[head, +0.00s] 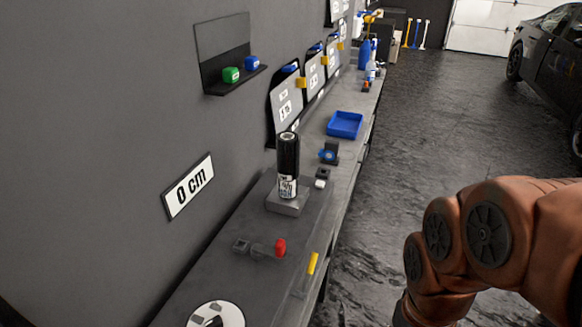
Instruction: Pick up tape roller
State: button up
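No thing in the head view is clearly marked as the tape roller. A small blue round piece (328,155) sits against a dark block on the bench and may be it, but it is too small to be sure. A tall black roll (288,157) with a white printed label stands upright on a grey block nearer to me. My orange-brown arm shows at the lower right, apart from the bench. My gripper is out of view.
The long dark bench (235,270) runs along the grey wall. It holds a red-ended tool (280,248), a yellow-handled tool (312,263), a white disc (216,315) and a blue tray (345,124). Free floor (440,130) lies right, with a dark car (545,50) beyond.

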aim_at(330, 154)
jog(key=z, duration=1.25)
jog(key=i, duration=1.45)
jog(key=u, duration=2.9)
jog(key=i, duration=0.5)
jog(key=u, duration=0.05)
